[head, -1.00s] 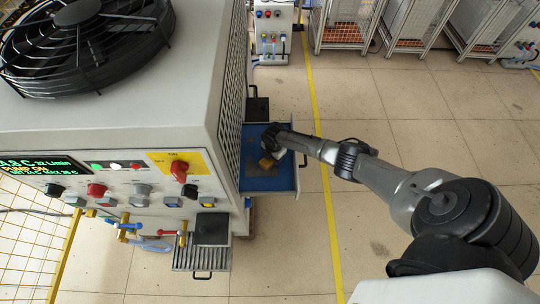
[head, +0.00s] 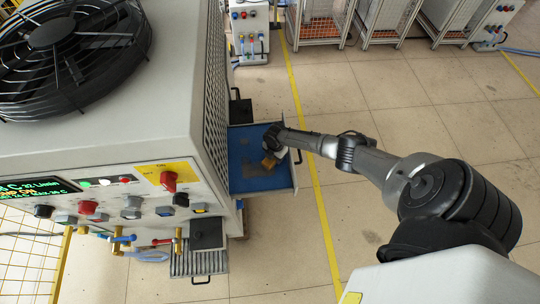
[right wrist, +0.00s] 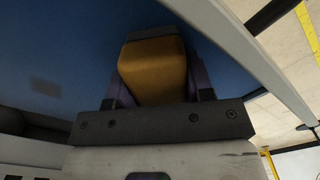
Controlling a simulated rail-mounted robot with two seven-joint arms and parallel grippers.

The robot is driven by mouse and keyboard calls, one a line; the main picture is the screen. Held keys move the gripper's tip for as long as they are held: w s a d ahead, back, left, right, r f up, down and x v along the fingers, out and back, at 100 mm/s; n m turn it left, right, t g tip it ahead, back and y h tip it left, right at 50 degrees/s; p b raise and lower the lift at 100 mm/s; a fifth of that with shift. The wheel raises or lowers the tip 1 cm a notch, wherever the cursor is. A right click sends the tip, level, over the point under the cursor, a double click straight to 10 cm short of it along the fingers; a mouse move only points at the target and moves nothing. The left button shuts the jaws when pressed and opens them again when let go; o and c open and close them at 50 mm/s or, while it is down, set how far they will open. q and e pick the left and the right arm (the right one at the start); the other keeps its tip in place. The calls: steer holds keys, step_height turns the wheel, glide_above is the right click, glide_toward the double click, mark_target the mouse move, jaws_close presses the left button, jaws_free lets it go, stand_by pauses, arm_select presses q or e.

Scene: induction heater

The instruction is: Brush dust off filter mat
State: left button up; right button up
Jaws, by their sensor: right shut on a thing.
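The blue filter mat (head: 243,172) lies in a pulled-out tray on the right side of the heater cabinet. It also fills the upper left of the right wrist view (right wrist: 60,50), where a small darker patch shows on it. My right gripper (head: 273,150) is over the right part of the mat, shut on a tan brush block (head: 268,162). In the right wrist view the brush (right wrist: 152,70) sits between the two fingers. Its underside is hidden, so I cannot tell whether it touches the mat. My left gripper is not in view.
The pale tray rim (head: 291,178) has a black handle at its right. The heater cabinet (head: 150,125) stands directly left, with a fan on top and knobs in front. A lower grille drawer (head: 200,262) sticks out. Floor to the right is clear; wire-sided cages stand behind.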

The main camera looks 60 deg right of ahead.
steer(key=shift+s+d+r, duration=0.15)
steer(key=shift+s+d, duration=0.15)
steer(key=shift+s, duration=0.1)
